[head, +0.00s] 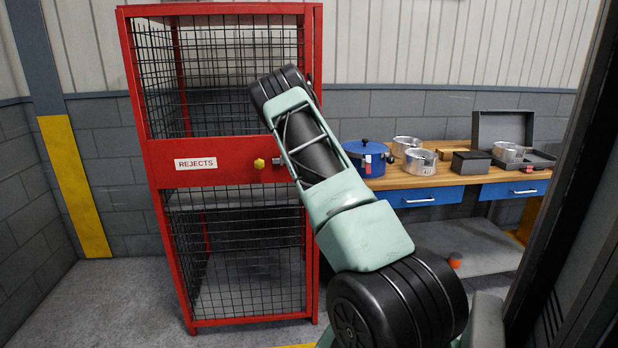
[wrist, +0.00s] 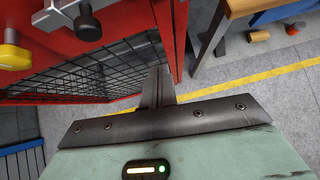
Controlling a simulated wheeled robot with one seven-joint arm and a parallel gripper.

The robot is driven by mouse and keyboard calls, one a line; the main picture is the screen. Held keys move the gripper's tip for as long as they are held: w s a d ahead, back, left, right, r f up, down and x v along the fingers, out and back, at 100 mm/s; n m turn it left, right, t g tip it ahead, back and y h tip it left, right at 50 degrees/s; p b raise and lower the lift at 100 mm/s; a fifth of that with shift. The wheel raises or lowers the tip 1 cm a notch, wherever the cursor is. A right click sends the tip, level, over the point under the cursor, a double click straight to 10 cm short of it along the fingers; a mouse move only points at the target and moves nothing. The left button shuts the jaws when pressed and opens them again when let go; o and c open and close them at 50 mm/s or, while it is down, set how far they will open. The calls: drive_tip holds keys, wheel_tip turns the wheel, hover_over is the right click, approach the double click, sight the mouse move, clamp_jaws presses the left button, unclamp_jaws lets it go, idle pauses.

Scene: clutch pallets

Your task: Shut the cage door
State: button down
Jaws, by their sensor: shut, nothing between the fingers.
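The red cage (head: 312,230) with black mesh stands in the middle left of the head view. Its door (head: 225,178) has a red cross band with a REJECTS sign and a yellow knob (head: 259,164). The door looks in or close to its frame; I cannot tell whether it is flush or latched. The wrist view shows the door's red band (wrist: 45,35), the yellow knob (wrist: 12,57) and a black knob (wrist: 88,25). My gripper (wrist: 157,88) is shut and empty, near the mesh and red post at the cage's right side. My arm hides it in the head view.
A wooden bench (head: 440,176) with blue drawers stands right of the cage. It holds a blue pot (head: 367,158), several metal parts and an open dark case (head: 503,128). A yellow floor line (wrist: 240,85) runs by the cage. Floor left of the cage is clear.

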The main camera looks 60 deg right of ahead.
drive_tip(key=b+v, duration=0.1)
drive_tip(key=v, duration=0.9)
drive_tip(key=shift+s+a, duration=0.15)
drive_tip(key=shift+s, duration=0.35)
